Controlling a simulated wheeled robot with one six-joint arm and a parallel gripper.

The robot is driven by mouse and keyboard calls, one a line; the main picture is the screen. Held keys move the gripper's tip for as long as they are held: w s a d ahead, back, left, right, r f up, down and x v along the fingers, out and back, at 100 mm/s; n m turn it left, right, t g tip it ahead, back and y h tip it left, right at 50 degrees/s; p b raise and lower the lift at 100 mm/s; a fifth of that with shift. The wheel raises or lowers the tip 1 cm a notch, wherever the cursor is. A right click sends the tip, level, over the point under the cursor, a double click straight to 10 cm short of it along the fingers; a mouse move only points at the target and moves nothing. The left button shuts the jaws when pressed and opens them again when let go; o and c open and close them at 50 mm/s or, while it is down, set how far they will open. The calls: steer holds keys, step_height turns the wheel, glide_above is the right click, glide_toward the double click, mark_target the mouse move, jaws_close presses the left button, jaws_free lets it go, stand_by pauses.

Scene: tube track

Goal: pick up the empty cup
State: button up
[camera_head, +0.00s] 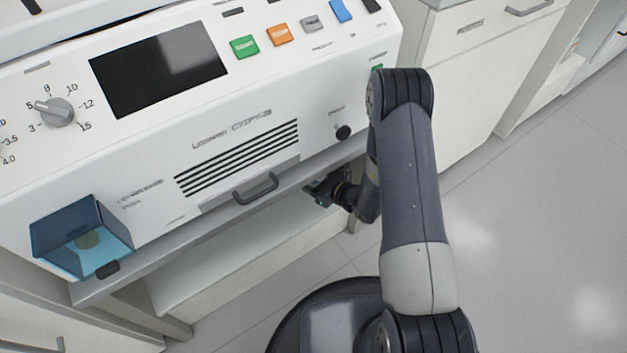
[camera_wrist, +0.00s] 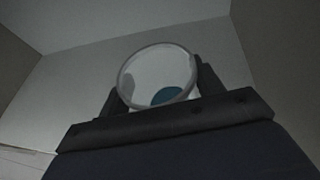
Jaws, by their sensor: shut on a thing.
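In the wrist view, a pale round cup (camera_wrist: 150,72) with a grey rim sits between the two dark fingers of my gripper (camera_wrist: 162,88). I look into its open mouth; a teal patch shows in its lower part, and I cannot tell what that patch is. The gripper is shut on the cup. In the head view, my gripper (camera_head: 322,190) is low at the front of the white machine, by its lower edge and above the open shelf space. The cup cannot be made out there.
The white machine (camera_head: 150,160) has a dark screen, coloured buttons and a black handle (camera_head: 256,188). A blue see-through box (camera_head: 82,237) is on its front at left. An open shelf (camera_head: 245,258) lies below. White cabinets (camera_head: 480,60) stand at right; the floor (camera_head: 545,200) is clear.

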steer(key=s+d+p, duration=0.3)
steer(key=s+d, duration=0.9)
steer(key=shift+s+d+r, duration=0.25)
steer(key=shift+s+d, duration=0.1)
steer(key=shift+d, duration=0.05)
